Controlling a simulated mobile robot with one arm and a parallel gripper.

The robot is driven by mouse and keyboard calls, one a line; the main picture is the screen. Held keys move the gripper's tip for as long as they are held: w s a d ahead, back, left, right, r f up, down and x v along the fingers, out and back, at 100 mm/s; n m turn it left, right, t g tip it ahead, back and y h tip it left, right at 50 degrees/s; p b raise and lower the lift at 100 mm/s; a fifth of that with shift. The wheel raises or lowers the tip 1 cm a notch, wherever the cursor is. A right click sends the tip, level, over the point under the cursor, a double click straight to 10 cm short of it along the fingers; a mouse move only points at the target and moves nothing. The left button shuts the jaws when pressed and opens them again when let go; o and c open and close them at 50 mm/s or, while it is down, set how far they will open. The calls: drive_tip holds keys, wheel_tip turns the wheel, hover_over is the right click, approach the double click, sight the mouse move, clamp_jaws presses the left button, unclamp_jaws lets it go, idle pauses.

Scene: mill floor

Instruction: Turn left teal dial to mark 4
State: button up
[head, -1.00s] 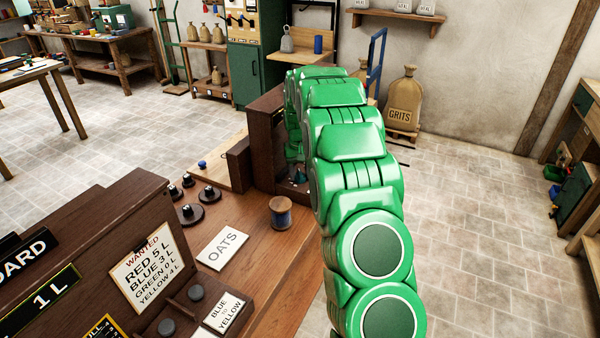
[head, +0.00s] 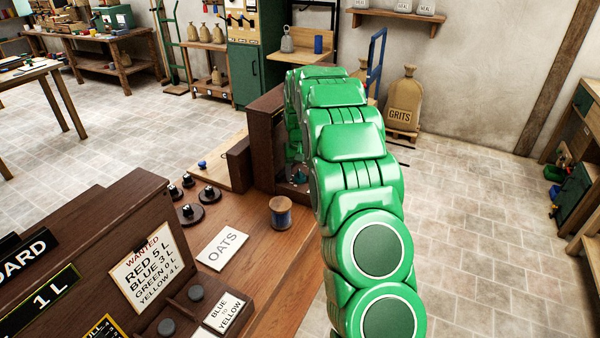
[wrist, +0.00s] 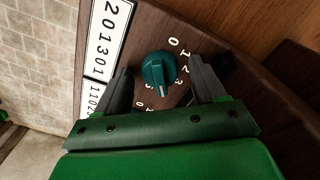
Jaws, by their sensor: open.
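A teal dial (wrist: 158,70) sits on a dark wooden panel in the wrist view, with white numbers around it. A white pointer line on its knob points toward the bottom of that view; the number it faces is hard to read. My gripper (wrist: 160,77) is open, with one dark finger on each side of the dial. I cannot tell whether either finger touches it. In the head view my green arm hides most of the panel and the dial.
A white plate (wrist: 107,35) with printed digits is beside the dial. A GRITS sack (head: 403,108) stands beyond my arm.

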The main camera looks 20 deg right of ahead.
sight(300, 172)
drive_tip(key=shift+r, duration=0.1)
wheel_tip(300, 172, up, 7)
drive_tip(key=shift+w+r, duration=0.1)
drive_tip(key=shift+r, duration=0.2)
idle(0.6)
